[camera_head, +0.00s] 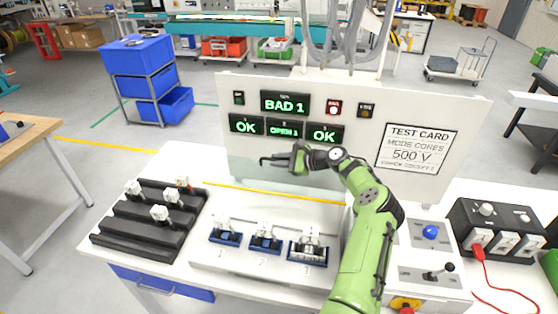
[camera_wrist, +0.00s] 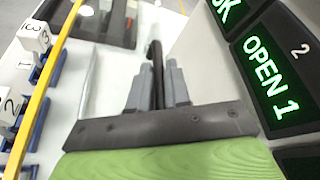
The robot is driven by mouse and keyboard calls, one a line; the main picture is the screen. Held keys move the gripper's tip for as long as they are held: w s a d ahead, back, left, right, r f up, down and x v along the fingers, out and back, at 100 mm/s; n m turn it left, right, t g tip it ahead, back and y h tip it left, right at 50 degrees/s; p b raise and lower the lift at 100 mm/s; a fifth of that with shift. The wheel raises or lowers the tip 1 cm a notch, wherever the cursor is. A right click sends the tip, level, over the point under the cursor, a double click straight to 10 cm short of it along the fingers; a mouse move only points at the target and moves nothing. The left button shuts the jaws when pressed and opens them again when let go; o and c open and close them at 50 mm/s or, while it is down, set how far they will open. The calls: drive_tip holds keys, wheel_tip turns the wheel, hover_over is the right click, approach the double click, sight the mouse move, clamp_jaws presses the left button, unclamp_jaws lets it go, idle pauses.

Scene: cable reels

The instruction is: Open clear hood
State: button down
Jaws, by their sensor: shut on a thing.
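The clear hood is see-through and hard to make out. Its yellow edge strip (camera_head: 285,193) runs behind the three numbered sockets, below the display board, and the strip also crosses the left of the wrist view (camera_wrist: 42,88). A thin dark handle bar (camera_head: 267,160) sticks out in front of the board, left of my gripper (camera_head: 289,159). In the wrist view, my gripper's grey fingers (camera_wrist: 158,88) are closed around the dark bar (camera_wrist: 155,57). I cannot tell the hood's exact angle.
The display board (camera_head: 247,90) stands close behind my gripper, reading BAD 1, OK, OPEN 1, OK. Blue-based sockets, one being socket 2 (camera_head: 265,243), sit in front. A black rack (camera_head: 150,222) is left; a black box with a red cable (camera_head: 495,227) is right.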

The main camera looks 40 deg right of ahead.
drive_tip(key=c, duration=1.2)
unclamp_jaws()
drive_tip(key=shift+f, duration=0.15)
drive_tip(key=shift+o, duration=0.2)
drive_tip(key=shift+s, duration=0.1)
drive_tip(key=b+v, duration=0.1)
drive_tip(key=v, duration=1.5)
drive_tip(key=shift+b, duration=0.3)
